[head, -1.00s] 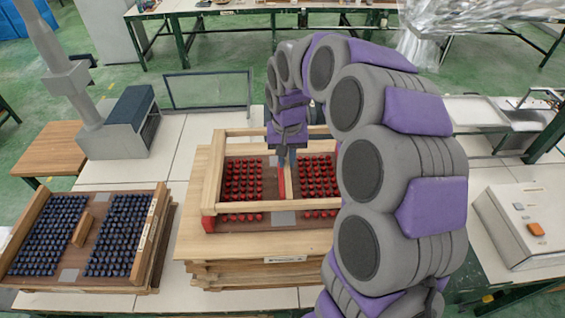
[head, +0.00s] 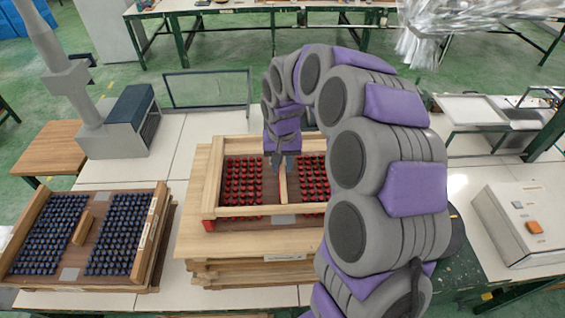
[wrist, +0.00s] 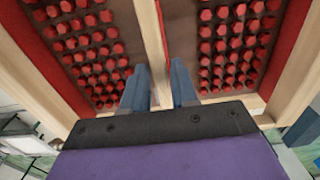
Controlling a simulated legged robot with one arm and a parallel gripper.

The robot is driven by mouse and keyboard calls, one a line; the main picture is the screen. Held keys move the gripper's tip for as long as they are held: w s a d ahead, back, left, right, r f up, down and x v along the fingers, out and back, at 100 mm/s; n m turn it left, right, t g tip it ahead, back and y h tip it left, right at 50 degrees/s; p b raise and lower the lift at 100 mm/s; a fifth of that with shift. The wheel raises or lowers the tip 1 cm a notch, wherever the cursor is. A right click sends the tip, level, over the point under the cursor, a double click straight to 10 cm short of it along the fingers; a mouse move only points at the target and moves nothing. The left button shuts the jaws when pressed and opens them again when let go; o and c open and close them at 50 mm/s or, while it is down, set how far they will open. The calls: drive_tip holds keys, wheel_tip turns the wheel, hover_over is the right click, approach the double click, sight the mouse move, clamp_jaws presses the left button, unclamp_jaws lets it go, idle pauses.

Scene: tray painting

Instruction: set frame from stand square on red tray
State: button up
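The pale wooden frame (head: 250,211), with a middle bar (head: 282,185), lies over the red tray (head: 208,225). A red corner of the tray shows below the frame at the near left. Rows of red pieces show through both openings. My gripper (head: 281,162) is at the middle bar. In the wrist view its two blue fingers (wrist: 160,88) are on either side of the bar, close against it. Red tray walls (wrist: 292,45) show inside the frame's side rails there. I cannot tell whether the frame touches the tray. My arm hides the frame's right end.
A stack of wooden boards (head: 240,270) lies under the tray. A brown tray of dark blue pieces (head: 70,273) stands at left. A grey upright rack (head: 208,107) and a grey machine (head: 122,125) stand behind. A control box (head: 520,225) is at right.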

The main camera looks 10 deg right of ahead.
sight(281, 167)
drive_tip(key=shift+o, duration=1.1)
drive_tip(key=shift+a, duration=0.35)
drive_tip(key=shift+r, duration=0.1)
wheel_tip(281, 167, up, 11)
drive_tip(key=s+f+n+g, duration=0.1)
drive_tip(key=s+f, duration=0.1)
drive_tip(key=s, duration=1.5)
drive_tip(key=s+f+n, duration=0.1)
drive_tip(key=s+f, duration=0.1)
drive_tip(key=s, duration=1.6)
drive_tip(key=shift+s+f+g, duration=0.15)
drive_tip(key=shift+f+g, duration=0.1)
drive_tip(key=shift+g, duration=0.15)
